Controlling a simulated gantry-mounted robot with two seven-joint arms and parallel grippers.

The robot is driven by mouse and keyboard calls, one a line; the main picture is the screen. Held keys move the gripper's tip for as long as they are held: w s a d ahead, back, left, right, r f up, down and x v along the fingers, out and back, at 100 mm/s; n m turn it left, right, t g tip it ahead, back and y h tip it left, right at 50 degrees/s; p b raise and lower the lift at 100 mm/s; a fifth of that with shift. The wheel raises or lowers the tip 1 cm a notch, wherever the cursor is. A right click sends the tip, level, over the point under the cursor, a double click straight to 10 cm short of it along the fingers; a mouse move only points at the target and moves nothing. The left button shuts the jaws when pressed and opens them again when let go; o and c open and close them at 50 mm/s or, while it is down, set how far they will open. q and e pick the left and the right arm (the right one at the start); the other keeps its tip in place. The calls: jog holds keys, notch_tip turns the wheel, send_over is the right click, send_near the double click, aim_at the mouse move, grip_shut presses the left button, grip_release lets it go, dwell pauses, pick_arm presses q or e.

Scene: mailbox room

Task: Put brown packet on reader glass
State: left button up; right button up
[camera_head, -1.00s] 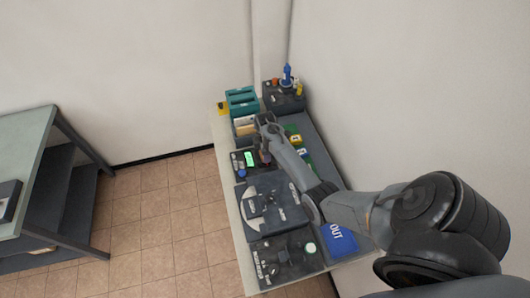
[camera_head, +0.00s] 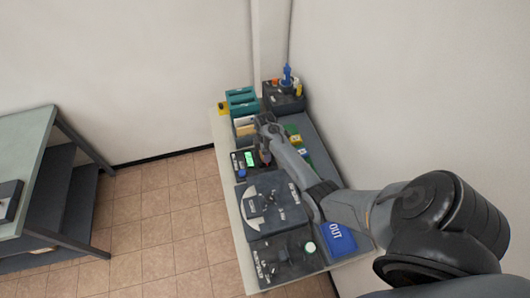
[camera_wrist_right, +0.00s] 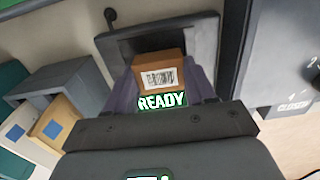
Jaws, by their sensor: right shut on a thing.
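The brown packet (camera_wrist_right: 158,65) is a small box with a white barcode label facing my right wrist camera. My right gripper (camera_wrist_right: 165,86) is shut on it, with a finger on either side. In the wrist view the packet overlaps the dark-framed reader (camera_wrist_right: 207,38); whether it touches the glass I cannot tell. A green READY display shows just below the packet. In the head view my right gripper (camera_head: 265,157) is beside the reader's lit green screen (camera_head: 250,159), and the packet is hard to make out there. My left gripper is not in view.
Teal trays (camera_head: 241,99) and a grey holder of envelopes (camera_wrist_right: 60,88) stand beside the reader. A dark device with a round dial (camera_head: 272,205) is nearer, with a blue OUT tray (camera_head: 338,239) to its right. A wall borders the table's right side.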

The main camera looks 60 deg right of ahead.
jog(key=shift+p, duration=0.4)
dwell(0.3)
jog(key=shift+f, duration=0.1)
dwell(0.6)
jog(key=shift+f, duration=0.2)
jog(key=shift+f, duration=0.25)
dwell(0.3)
jog(key=o, duration=1.1)
jog(key=shift+o, duration=1.3)
